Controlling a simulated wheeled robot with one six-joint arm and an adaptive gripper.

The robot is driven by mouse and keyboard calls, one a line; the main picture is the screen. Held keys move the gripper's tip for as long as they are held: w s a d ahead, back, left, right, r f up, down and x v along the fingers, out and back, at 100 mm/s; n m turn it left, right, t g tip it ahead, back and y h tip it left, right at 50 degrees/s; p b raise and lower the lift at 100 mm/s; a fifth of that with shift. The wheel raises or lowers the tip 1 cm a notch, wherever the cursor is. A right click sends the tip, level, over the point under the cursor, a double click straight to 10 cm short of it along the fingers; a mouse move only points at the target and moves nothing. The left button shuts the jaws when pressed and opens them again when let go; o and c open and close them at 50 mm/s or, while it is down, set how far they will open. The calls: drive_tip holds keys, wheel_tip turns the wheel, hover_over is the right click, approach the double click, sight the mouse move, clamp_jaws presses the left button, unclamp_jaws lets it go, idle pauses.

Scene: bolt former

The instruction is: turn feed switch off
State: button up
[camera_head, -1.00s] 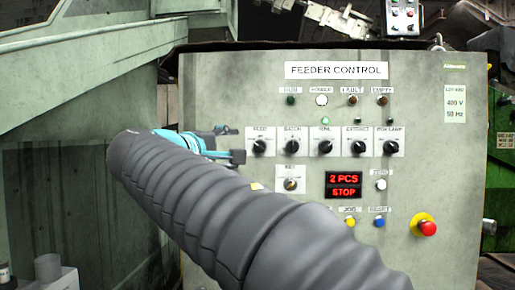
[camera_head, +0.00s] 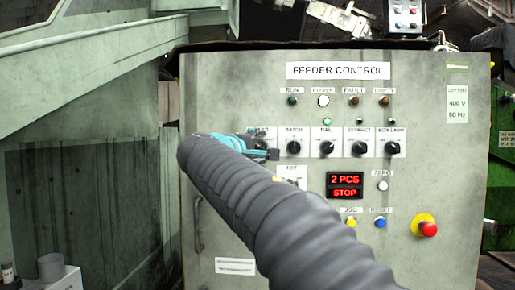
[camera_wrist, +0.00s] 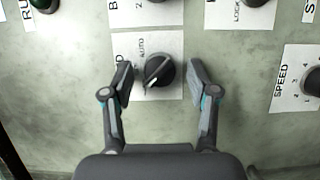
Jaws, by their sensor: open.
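The feed switch (camera_wrist: 158,73) is a black rotary knob on a white label plate. In the wrist view it lies between the two fingertips of my gripper (camera_wrist: 161,84), which is open with a finger on each side and gaps to the knob. The knob's pale pointer line is slanted, and "AUTO" is legible beside it; the rest of the label is partly hidden. In the head view my gripper (camera_head: 264,152) is in front of the left end of the switch row and covers most of the feed switch; contact cannot be told.
The Feeder Control panel (camera_head: 440,180) carries several similar knobs, such as the batch switch (camera_head: 293,147) to the right. Below are a red display (camera_head: 345,186) reading 2 PCS, STOP, and a red emergency button (camera_head: 426,227). A speed knob (camera_wrist: 313,82) shows in the wrist view.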

clamp_jaws()
drive_tip(key=shift+m, duration=0.4)
drive_tip(key=m, duration=0.1)
drive_tip(key=m+g+y, duration=0.1)
drive_tip(key=m+p, duration=0.1)
drive_tip(key=shift+r+m, duration=0.25)
drive_tip(key=shift+m, duration=0.05)
drive_tip(key=shift+d+m+g+y+p, duration=0.15)
drive_tip(key=shift+m+g+y, duration=0.2)
drive_tip(key=shift+m, duration=0.35)
drive_tip(key=shift+a+m+g+y+p, duration=0.15)
drive_tip(key=shift+m+g+y, duration=0.1)
drive_tip(key=shift+m+y, duration=0.35)
drive_tip(key=shift+d, duration=0.1)
